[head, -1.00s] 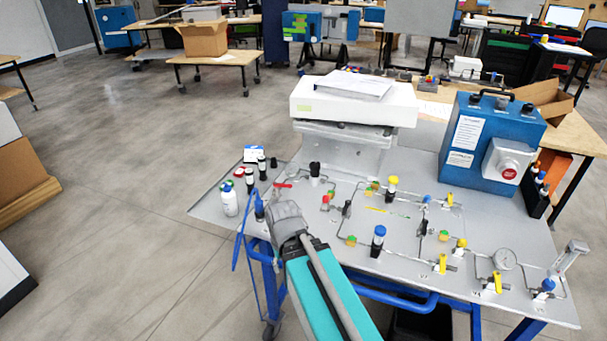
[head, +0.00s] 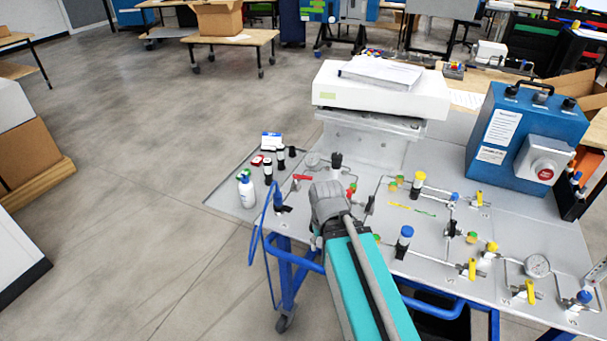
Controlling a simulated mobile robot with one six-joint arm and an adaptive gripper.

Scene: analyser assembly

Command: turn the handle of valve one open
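The sloped grey panel (head: 330,150) on a blue cart carries several valves, and I cannot read which is valve one. A red handle (head: 302,177) is at its left, just beyond my wrist. Yellow handles (head: 472,268), (head: 529,291) and (head: 479,199) are on the right half, on thin metal tubing. My arm reaches in from the bottom, and its grey end (head: 327,201) is over the panel's left-front part, hiding some tubing. My gripper's fingers are hidden behind the arm, so contact with any handle does not show.
A blue box with a red button (head: 525,135) stands at the back right. A white device with papers (head: 380,90) is at the back. A white bottle (head: 247,190) and dark vials stand at the left edge. A pressure gauge (head: 537,266) is front right.

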